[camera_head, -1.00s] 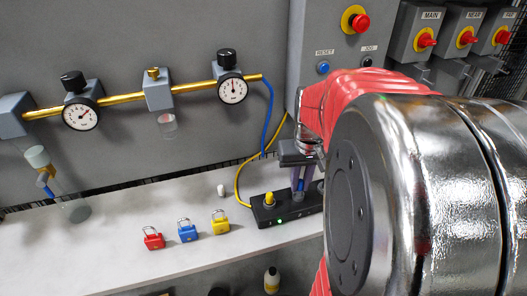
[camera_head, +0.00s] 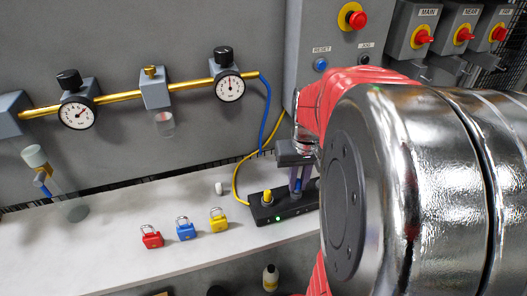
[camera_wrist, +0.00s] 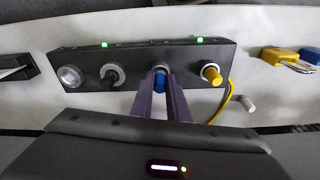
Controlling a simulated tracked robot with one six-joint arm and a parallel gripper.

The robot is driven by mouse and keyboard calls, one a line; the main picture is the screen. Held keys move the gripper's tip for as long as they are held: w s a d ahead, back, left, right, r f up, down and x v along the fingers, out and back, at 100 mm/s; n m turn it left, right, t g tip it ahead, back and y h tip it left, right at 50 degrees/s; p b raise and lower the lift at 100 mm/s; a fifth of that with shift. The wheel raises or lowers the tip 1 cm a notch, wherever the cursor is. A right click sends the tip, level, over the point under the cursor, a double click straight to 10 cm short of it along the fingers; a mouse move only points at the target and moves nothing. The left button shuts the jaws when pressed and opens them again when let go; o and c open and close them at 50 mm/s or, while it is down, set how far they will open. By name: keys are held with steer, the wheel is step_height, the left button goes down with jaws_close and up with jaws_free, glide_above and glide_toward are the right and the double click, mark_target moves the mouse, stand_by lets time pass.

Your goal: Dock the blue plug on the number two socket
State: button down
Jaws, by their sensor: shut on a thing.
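A dark socket block (camera_head: 265,213) stands on the bench, and it spans the upper part of the wrist view (camera_wrist: 135,57). In the wrist view its row holds a silver round socket (camera_wrist: 68,76), a dark socket with a pale ring (camera_wrist: 112,73), the blue plug (camera_wrist: 160,82) and a yellow plug (camera_wrist: 211,74). My gripper (camera_wrist: 161,76) is shut on the blue plug, which stands in line with the row. It also shows in the head view (camera_head: 298,180). The fingers hide the plug's lower end, so I cannot tell how deep it sits. No socket number is legible.
Two green lights glow on the block's edge (camera_wrist: 200,40). A yellow cable (camera_head: 237,185) runs up behind it. Red (camera_head: 152,237), blue (camera_head: 185,229) and yellow (camera_head: 218,221) padlocks and a small white piece (camera_head: 219,188) lie to the left. The bench's left part is mostly clear.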

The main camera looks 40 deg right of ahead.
steer(key=shift+f, duration=0.35)
steer(key=c, duration=2)
jaws_free()
step_height(320, 180, up, 11)
steer(key=s, duration=0.1)
steer(key=shift+a, duration=0.3)
steer(key=shift+s+f, duration=0.1)
